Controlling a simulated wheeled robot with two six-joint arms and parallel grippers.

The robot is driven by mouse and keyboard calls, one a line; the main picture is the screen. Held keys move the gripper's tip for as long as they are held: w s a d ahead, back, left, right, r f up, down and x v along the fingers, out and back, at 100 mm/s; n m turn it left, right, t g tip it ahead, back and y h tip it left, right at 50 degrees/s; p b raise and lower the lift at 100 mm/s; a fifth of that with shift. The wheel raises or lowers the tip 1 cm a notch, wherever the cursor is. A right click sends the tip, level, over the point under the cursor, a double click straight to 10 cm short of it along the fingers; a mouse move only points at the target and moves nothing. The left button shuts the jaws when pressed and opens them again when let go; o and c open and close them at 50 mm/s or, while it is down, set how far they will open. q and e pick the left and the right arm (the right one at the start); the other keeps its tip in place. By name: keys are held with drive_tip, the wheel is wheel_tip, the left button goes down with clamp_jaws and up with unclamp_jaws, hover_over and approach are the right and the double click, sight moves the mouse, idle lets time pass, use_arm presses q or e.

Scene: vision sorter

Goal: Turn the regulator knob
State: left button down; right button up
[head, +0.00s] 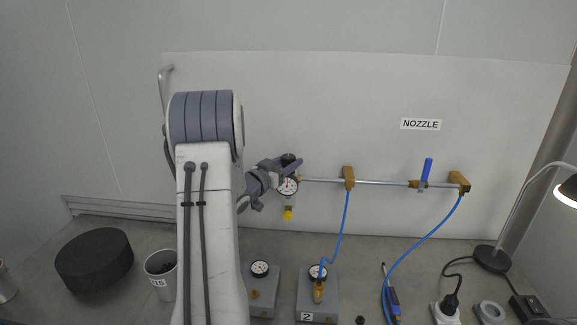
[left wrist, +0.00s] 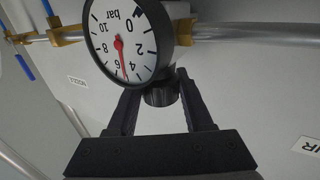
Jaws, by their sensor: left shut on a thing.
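The black regulator knob (left wrist: 160,95) sits between the two fingers of my left gripper (left wrist: 158,98) in the left wrist view. The fingers are shut on it from both sides. In the head view the left gripper (head: 292,164) is at the regulator on the back wall, and the knob is mostly hidden by it. The round white pressure gauge (left wrist: 122,42) hangs next to the knob, upside down in the wrist view; its red needle points near 6 bar. The gauge (head: 288,186) also shows in the head view, above a yellow-bottomed part (head: 288,215). My right gripper is not visible.
A metal pipe (head: 385,182) runs right from the regulator to brass fittings and a blue-handled valve (head: 426,171). Blue hoses (head: 420,240) hang down to the bench. Grey gauge blocks (head: 317,303), a bin (head: 160,275), a black cylinder (head: 95,260) and a lamp (head: 492,258) stand there.

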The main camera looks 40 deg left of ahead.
use_arm(q)
drive_tip(key=shift+a+r+m+h, duration=0.15)
drive_tip(key=shift+m+h, duration=0.65)
drive_tip(key=shift+h, duration=0.8)
drive_tip(key=shift+c, duration=1.5)
unclamp_jaws()
drive_tip(key=shift+s, duration=0.45)
drive_tip(key=s+a+b, duration=0.1)
drive_tip(key=s+b, duration=0.1)
drive_tip(key=s, duration=0.7)
drive_tip(key=shift+s+b, duration=0.2)
drive_tip(key=shift+b, duration=0.2)
drive_tip(key=shift+a, duration=0.1)
